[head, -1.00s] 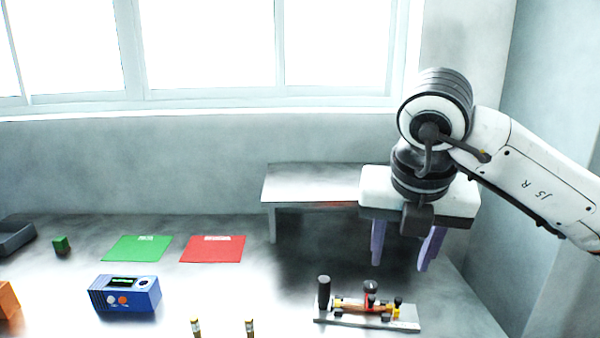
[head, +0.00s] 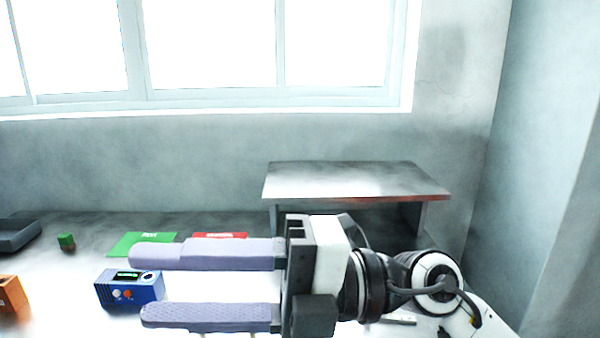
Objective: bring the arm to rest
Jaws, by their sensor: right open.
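My right gripper (head: 140,283) lies sideways across the lower middle of the head view, its two purple fingers pointing left. The fingers are parallel and wide apart, with nothing between them. It appears above the table, in front of the red mat and part of the green mat. The right arm comes in from the lower right corner. My left gripper does not show.
A blue device (head: 130,289) with a small screen stands near the fingertips. A green mat (head: 128,243), red mat (head: 233,235), green block (head: 66,241), orange block (head: 12,296) and dark tray (head: 18,235) lie around it. A grey raised shelf (head: 355,180) stands behind my gripper.

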